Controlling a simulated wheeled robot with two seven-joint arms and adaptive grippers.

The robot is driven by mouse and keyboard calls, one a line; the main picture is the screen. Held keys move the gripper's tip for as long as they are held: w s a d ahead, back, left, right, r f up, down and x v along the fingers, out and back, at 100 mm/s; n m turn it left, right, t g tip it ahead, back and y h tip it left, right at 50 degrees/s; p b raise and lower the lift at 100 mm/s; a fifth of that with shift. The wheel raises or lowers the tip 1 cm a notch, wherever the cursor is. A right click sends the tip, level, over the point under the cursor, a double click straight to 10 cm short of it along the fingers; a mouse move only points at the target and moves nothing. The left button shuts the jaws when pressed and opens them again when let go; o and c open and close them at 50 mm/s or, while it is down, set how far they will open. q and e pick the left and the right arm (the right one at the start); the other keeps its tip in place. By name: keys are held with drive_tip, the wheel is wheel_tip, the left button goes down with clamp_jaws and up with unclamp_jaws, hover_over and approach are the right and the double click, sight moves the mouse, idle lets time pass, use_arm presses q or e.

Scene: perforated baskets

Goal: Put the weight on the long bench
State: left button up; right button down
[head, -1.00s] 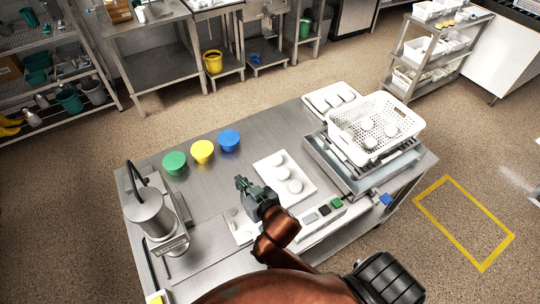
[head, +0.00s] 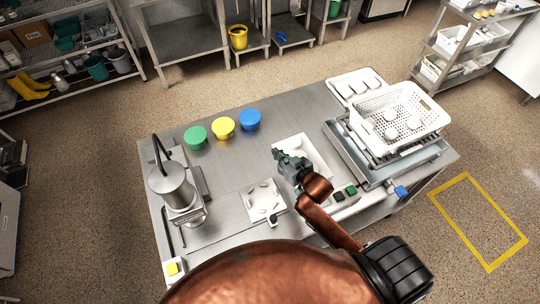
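I cannot pick out the weight for certain. A steel bench (head: 240,160) stands in front of me; I cannot tell if it is the long bench, as other steel tables stand behind. My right gripper (head: 283,158) is over the white tray (head: 318,150) on this bench and hides much of it, including any white rounds there. Its fingers are too small and dark to show whether they are open or hold anything. A white square plate (head: 263,192) with small pale pieces lies left of the gripper. My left gripper is out of view.
Green (head: 195,137), yellow (head: 223,127) and blue (head: 250,119) bowls line the bench's far side. A grey machine (head: 173,188) stands at left. Mid-left bench is clear.

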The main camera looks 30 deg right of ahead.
drive_tip(key=b, duration=0.2)
hover_over(268, 160)
wheel_tip(268, 160, down, 6)
drive_tip(key=shift+s+f, duration=0.1)
drive_tip(key=shift+s, duration=0.05)
wheel_tip(268, 160, down, 3)
drive_tip(key=shift+f, duration=0.1)
drive_tip(key=c, duration=2.7)
unclamp_jaws()
drive_tip(key=shift+f, duration=0.3)
drive_tip(key=shift+c, duration=0.2)
drive_tip(key=o, duration=0.6)
drive_tip(key=shift+r, duration=0.1)
